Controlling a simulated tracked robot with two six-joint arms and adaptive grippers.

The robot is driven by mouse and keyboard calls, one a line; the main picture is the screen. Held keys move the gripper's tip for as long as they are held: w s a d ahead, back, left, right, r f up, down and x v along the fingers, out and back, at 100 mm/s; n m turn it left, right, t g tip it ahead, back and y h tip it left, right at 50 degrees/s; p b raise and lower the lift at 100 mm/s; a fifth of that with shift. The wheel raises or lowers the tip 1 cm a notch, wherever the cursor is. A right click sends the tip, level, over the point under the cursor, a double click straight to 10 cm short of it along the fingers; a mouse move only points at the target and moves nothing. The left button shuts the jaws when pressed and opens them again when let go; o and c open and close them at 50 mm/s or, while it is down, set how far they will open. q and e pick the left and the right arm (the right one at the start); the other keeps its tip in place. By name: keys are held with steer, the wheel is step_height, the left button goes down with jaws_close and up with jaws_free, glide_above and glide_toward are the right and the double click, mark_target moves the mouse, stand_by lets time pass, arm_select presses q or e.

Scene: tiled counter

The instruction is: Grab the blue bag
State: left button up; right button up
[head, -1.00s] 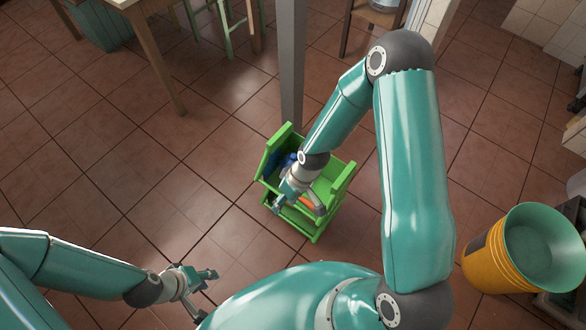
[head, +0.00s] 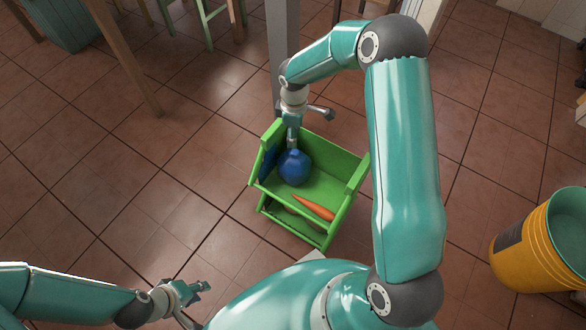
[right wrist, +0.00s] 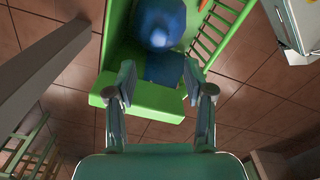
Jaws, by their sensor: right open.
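A rounded blue bag (head: 295,167) sits inside a green slatted crate (head: 352,180) on the floor. It also shows at the top of the right wrist view (right wrist: 160,22). A flat dark blue thing (head: 268,163) stands beside it at the crate's left side; I cannot tell what it is. My right gripper (head: 308,127) is open above the crate's far edge, with one finger overlapping the bag's top in the head view. My left gripper (head: 195,304) is open and empty, away from the crate.
An orange carrot-like thing (head: 313,207) lies in the crate's near part. A grey post (head: 283,50) rises just behind the crate. A yellow bucket (head: 535,245) with a green inside stands at the right. Wooden furniture legs are at the back left. The tiled floor left of the crate is clear.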

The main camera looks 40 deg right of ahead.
mark_target(295, 152)
step_height(295, 152, down, 5)
steer(key=shift+f+b, duration=0.2)
steer(key=shift+b, duration=0.25)
step_height(295, 152, down, 5)
steer(key=shift+s+b, duration=0.1)
steer(key=shift+b, duration=0.8)
jaws_close()
